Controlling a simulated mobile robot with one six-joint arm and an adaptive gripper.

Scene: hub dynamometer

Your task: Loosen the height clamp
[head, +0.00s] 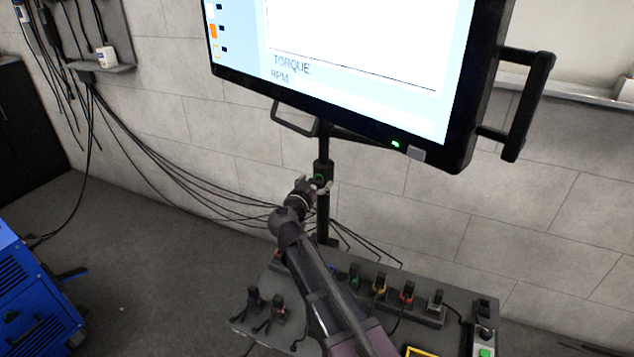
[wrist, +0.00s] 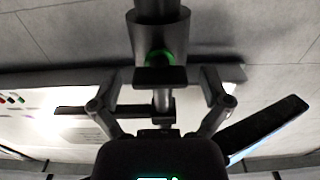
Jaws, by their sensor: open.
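The height clamp is a dark collar (head: 323,168) on the black pole under the big screen, with a green ring on its front. In the wrist view the collar (wrist: 160,32) and its green ring (wrist: 160,58) are straight ahead, at top centre. A short dark bar (wrist: 160,78), seemingly the clamp's handle, lies across just below the ring. My gripper (head: 319,186) is at the clamp. In the wrist view my gripper (wrist: 161,88) is open, with one finger on each side of the bar. I cannot tell whether the fingers touch it.
The large screen (head: 350,60) hangs just above, with a handle (head: 525,105) on its right. A grey panel (head: 385,295) with several plugs and connectors stands below my arm. Black cables (head: 180,175) run along the wall to the left. A blue machine (head: 35,295) stands at lower left.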

